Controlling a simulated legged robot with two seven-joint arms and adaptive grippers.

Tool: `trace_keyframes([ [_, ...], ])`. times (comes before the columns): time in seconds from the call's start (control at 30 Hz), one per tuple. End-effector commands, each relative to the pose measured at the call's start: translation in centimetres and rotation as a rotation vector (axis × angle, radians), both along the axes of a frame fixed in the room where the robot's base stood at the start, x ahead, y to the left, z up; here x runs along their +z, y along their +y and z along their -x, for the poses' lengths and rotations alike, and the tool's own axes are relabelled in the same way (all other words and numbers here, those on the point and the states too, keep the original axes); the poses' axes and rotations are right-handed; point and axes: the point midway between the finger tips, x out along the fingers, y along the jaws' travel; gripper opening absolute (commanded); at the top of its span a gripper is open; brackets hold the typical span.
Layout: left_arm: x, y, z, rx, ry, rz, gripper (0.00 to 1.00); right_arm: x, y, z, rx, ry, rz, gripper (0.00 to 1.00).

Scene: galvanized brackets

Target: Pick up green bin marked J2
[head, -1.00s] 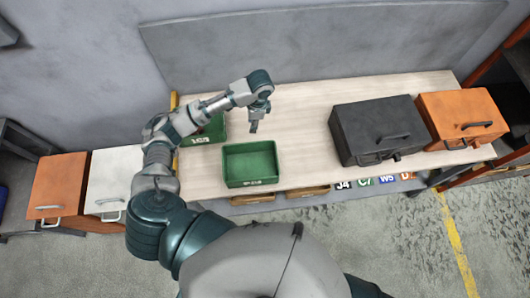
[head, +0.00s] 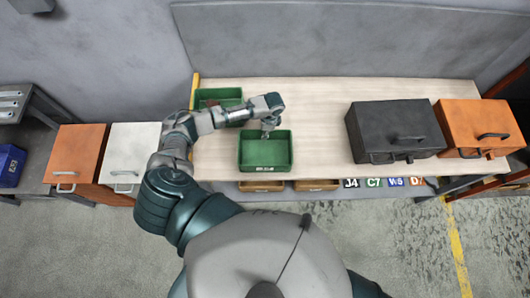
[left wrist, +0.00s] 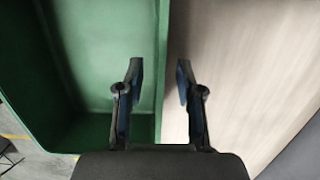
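A green open bin (head: 265,155) sits near the front edge of the table and looks empty. The white marking on its front is too small to read. A second green bin (head: 225,94) stands behind it to the left, partly hidden by my left arm. My left gripper (head: 268,130) is at the rear rim of the near bin. In the left wrist view its two fingers (left wrist: 158,70) are apart, one on each side of the green bin's rim (left wrist: 164,50), with nothing clamped. Whether they touch the rim I cannot tell. My right gripper is not in view.
A black case (head: 395,130) and an orange case (head: 478,125) stand on the right of the table (head: 318,115). Marker tags, including J4 and C7 (head: 374,183), line the front edge. White (head: 132,160) and orange (head: 75,155) boxes stand left. The table is clear between near bin and black case.

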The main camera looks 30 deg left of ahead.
Motion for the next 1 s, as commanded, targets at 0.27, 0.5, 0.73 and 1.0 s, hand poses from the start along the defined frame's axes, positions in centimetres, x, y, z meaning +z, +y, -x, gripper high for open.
trace_keyframes([
  [0.27, -1.34, 0.22, 0.16, 0.000, -0.001, -0.001, 0.36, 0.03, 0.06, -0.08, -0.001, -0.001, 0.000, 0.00],
  [0.5, -1.33, 0.22, 0.16, 0.001, -0.001, -0.001, 0.00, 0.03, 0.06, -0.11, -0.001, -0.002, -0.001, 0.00],
  [0.73, -1.31, 0.20, 0.12, 0.001, -0.001, -0.001, 0.00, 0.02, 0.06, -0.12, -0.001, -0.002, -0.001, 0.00],
  [1.0, -0.91, 0.19, 0.10, 0.000, -0.002, 0.000, 0.00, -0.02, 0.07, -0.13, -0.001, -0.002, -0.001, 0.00],
])
